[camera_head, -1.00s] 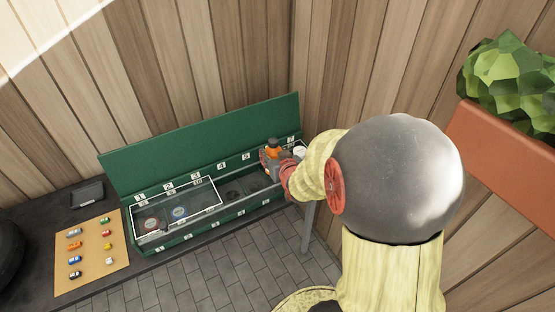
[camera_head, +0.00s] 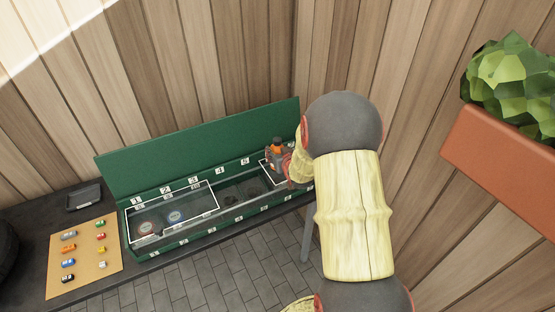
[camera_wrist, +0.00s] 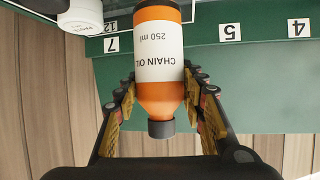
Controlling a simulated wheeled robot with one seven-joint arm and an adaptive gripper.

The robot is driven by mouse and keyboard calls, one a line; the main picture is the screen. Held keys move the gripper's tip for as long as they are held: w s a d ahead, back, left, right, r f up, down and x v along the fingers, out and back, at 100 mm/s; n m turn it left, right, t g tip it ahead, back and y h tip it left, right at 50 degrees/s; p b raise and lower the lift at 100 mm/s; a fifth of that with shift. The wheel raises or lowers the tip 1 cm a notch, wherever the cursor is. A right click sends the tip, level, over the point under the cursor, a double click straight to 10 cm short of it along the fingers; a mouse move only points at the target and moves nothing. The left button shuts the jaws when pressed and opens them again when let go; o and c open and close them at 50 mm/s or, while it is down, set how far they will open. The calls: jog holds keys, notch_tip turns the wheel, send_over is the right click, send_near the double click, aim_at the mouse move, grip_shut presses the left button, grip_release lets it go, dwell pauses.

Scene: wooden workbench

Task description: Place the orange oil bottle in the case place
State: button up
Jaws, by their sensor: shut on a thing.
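The orange oil bottle (camera_wrist: 158,95) has a white label reading "CHAIN OIL 250 ml" and a dark cap. It lies between the fingers of my gripper (camera_wrist: 163,88), which is shut on it. In the head view the bottle's orange top (camera_head: 277,145) shows just above my gripper (camera_head: 281,160), over the right end of the long green case (camera_head: 190,157). The case is open, with numbered places along its edges. I cannot tell whether the bottle's base touches the case floor; the arm and gripper hide part of that end.
Two round items (camera_head: 175,216) sit in the case's left part, inside a white outline. A white container (camera_wrist: 82,16) stands near label 7 in the wrist view. A cardboard sheet with several toy cars (camera_head: 84,258) lies left. An orange planter (camera_head: 500,160) is at right.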

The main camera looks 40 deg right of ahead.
jog(key=shift+w+d+f, duration=0.4)
jog(key=shift+f, duration=0.25)
jog(key=shift+f+b, duration=0.45)
jog(key=shift+f, duration=1)
jog(key=shift+f, duration=0.15)
jog(key=o, duration=1.3)
jog(key=shift+o, duration=0.4)
